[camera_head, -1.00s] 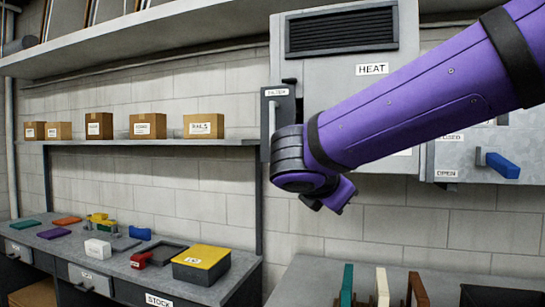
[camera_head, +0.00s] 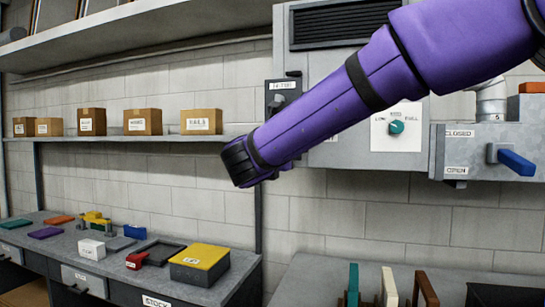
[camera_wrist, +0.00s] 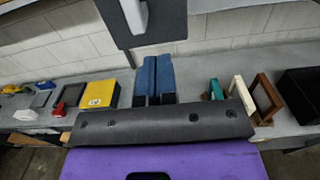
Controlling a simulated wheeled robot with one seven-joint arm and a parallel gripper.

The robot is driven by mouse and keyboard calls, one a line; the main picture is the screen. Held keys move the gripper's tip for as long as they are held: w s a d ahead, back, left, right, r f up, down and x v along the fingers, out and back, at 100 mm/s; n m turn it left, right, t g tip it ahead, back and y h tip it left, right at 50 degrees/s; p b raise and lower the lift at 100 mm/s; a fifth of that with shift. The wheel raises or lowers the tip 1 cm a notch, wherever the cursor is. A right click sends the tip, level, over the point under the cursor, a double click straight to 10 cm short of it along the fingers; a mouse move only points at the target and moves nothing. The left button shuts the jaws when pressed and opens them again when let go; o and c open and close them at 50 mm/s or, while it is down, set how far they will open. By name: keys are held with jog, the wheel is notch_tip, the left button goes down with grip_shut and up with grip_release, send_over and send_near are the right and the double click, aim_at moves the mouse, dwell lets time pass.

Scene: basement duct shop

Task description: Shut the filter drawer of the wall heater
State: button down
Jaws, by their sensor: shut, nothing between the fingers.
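The wall heater (camera_head: 353,155) is a grey box with a HEAT side and a dark louvre, partly behind my purple arm. Its filter drawer has a dark, labelled front (camera_head: 280,99) at the heater's left side. The front appears to stand out from the box, with a dark slot behind its top; my arm hides its lower part. In the wrist view the dark drawer front (camera_wrist: 165,22) with a pale handle (camera_wrist: 133,14) hangs at the top. My gripper (camera_wrist: 157,62) has blue fingers, shut together and empty, below the panel in the picture. The head view hides my gripper.
A dial (camera_head: 397,127) and a box with a blue lever (camera_head: 516,162) are to the right. A shelf with cartons (camera_head: 143,121) is left. Below are a bench with a yellow-lidded box (camera_head: 200,262) and a counter with upright frames (camera_head: 389,287).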

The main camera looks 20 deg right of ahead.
jog(key=x, duration=0.6)
jog(key=shift+d, duration=0.1)
jog(key=x, duration=1.4)
jog(key=shift+w+f, duration=0.1)
jog(key=shift+w+d+r, duration=0.1)
jog(key=shift+d+r, duration=0.1)
jog(key=shift+r, duration=0.1)
